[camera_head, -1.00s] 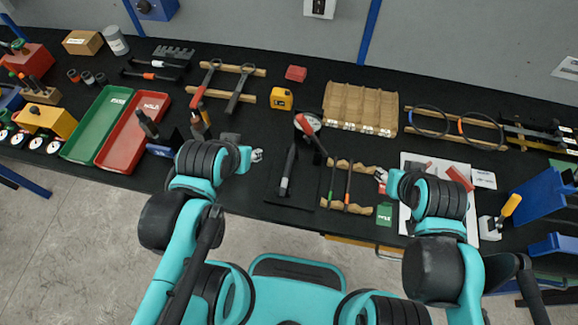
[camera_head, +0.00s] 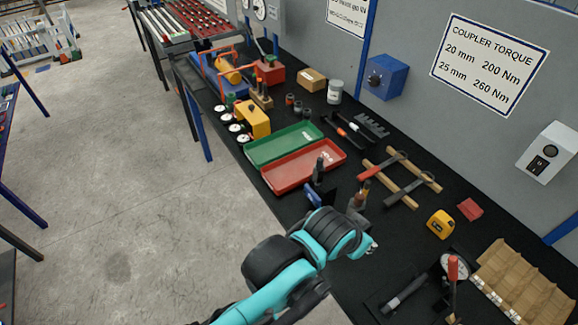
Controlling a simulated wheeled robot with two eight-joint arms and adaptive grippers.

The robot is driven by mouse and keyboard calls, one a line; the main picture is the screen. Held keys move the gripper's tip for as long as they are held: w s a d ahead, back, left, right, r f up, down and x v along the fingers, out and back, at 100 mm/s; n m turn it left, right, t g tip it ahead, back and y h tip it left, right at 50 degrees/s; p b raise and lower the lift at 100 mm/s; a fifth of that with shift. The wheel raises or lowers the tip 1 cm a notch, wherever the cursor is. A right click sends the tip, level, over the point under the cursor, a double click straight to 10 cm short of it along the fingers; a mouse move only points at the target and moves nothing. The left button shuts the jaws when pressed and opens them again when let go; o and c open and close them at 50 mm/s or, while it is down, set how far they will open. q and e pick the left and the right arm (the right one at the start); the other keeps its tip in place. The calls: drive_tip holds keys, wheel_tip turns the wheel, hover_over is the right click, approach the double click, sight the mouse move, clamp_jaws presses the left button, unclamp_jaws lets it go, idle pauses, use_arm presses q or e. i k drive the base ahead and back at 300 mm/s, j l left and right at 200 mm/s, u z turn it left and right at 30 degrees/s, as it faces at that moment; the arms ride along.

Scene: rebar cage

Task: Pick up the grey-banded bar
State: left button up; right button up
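Two short dark bars lie side by side on the black bench top behind the trays. One, the nearer bar (camera_head: 338,130), has an orange-red band. The other bar (camera_head: 351,125) has a pale band that may be grey; it is too small to be sure. My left gripper (camera_head: 371,245) is over the bench, to the right of the red tray and well short of both bars. Its fingers are too small to tell whether they are open. My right gripper is out of view.
A green tray (camera_head: 284,145) and a red tray (camera_head: 303,166) lie left of the bars. Upright tools (camera_head: 357,199) stand near my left gripper. A rack of bars (camera_head: 165,22) stands at the far left. Open floor (camera_head: 130,180) borders the bench.

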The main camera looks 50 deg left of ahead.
sight(413, 287)
drive_tip(key=u, duration=1.5)
drive_tip(key=k+j+z, duration=0.1)
drive_tip(key=j+z, duration=0.15)
drive_tip(key=j, duration=0.15)
drive_tip(key=k+j+z, duration=0.25)
drive_tip(key=j, duration=0.15)
drive_tip(key=k+j+z, duration=0.1)
drive_tip(key=j+z, duration=0.15)
drive_tip(key=j, duration=0.15)
